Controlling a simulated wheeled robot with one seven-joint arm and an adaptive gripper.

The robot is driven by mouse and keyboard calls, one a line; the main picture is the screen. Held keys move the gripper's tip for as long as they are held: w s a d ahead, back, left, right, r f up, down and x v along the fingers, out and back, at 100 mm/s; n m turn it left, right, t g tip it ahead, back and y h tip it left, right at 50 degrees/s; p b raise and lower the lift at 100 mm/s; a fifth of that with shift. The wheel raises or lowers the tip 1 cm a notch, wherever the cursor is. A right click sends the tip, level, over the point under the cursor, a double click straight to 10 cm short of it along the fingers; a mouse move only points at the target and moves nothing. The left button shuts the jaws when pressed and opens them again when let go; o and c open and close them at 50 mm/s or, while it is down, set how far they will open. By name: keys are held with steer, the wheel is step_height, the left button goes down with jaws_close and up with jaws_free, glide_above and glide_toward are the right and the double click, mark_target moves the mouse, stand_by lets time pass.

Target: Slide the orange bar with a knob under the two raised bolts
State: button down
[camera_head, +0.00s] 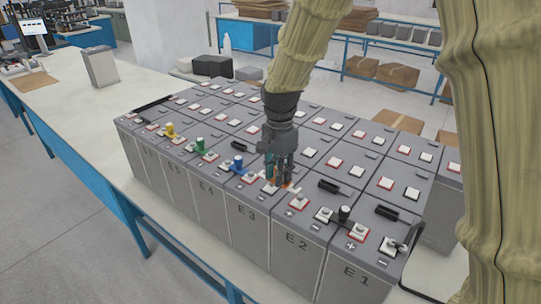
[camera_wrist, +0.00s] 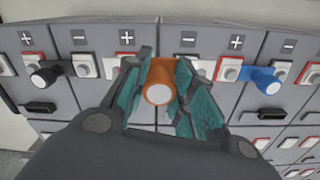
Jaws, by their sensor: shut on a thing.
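The orange bar with its round knob (camera_wrist: 158,90) is between the teal-padded fingers of my gripper (camera_wrist: 163,95), which is shut on it.
A black-knobbed bar (camera_head: 345,213) sits to the right of my gripper on the front row. Blue (camera_head: 238,164), green (camera_head: 201,146) and yellow (camera_head: 170,131) ones sit to the left. Black handles (camera_head: 328,187) stand up from the battery tops. The white bench (camera_head: 75,90) has free room at left.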

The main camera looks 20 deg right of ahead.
mark_target(272, 184)
steer(key=shift+w+a, duration=0.1)
steer(key=shift+w, duration=0.1)
steer(key=shift+s+r, duration=0.35)
steer(key=shift+s, duration=0.3)
steer(key=shift+s+r, duration=0.35)
steer(key=shift+s, duration=0.3)
steer(key=shift+w+f, duration=1.1)
steer(key=shift+w, duration=0.15)
steer(key=shift+f, duration=0.15)
steer(key=shift+s+f+b, duration=0.2)
steer(key=shift+s+b, duration=0.2)
steer(key=shift+s, duration=0.3)
steer(key=shift+s+f, duration=0.1)
steer(key=shift+f, duration=0.05)
steer(key=shift+w+f+b, duration=0.15)
steer(key=shift+w+f, duration=0.1)
steer(key=shift+f, duration=0.3)
steer(key=shift+w+f+b, duration=0.15)
steer(key=shift+w+f, duration=0.1)
steer(key=shift+f, duration=0.3)
step_height(272, 184, down, 2)
steer(key=shift+s+f+b, duration=0.1)
steer(key=shift+s+b, duration=0.05)
steer(key=shift+b, duration=0.2)
steer(key=shift+s, duration=0.1)
